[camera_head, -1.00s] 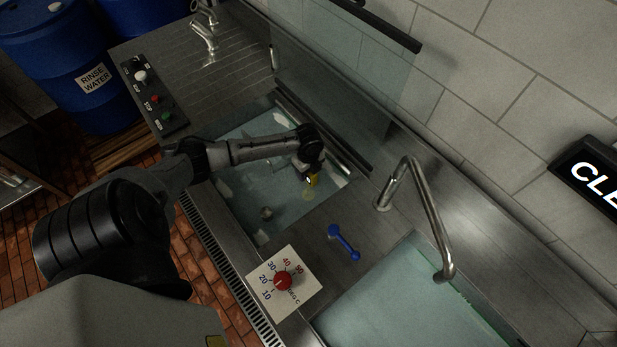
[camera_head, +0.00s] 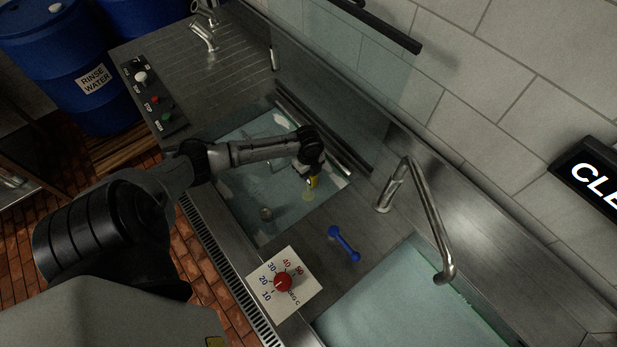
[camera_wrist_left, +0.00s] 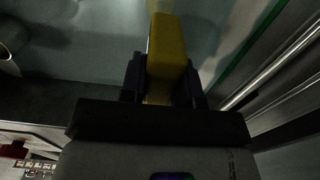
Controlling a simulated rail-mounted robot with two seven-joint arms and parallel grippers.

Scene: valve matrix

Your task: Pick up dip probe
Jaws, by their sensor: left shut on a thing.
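A yellow bar (camera_head: 314,181), taken as the dip probe, shows at the end of my left arm over the left basin. In the left wrist view the yellow bar (camera_wrist_left: 167,58) stands between two dark fingers. My left gripper (camera_wrist_left: 165,75) is shut on it. In the head view the left gripper (camera_head: 312,174) is small, and its fingers are hard to make out. My right gripper is not in view.
The left basin (camera_head: 240,190) holds water. A blue double-ended piece (camera_head: 344,243) lies on the steel divider beside a dial plate (camera_head: 300,296) with a red knob. A tall curved tap (camera_head: 432,218) stands by the right basin. A low back wall runs behind the left basin.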

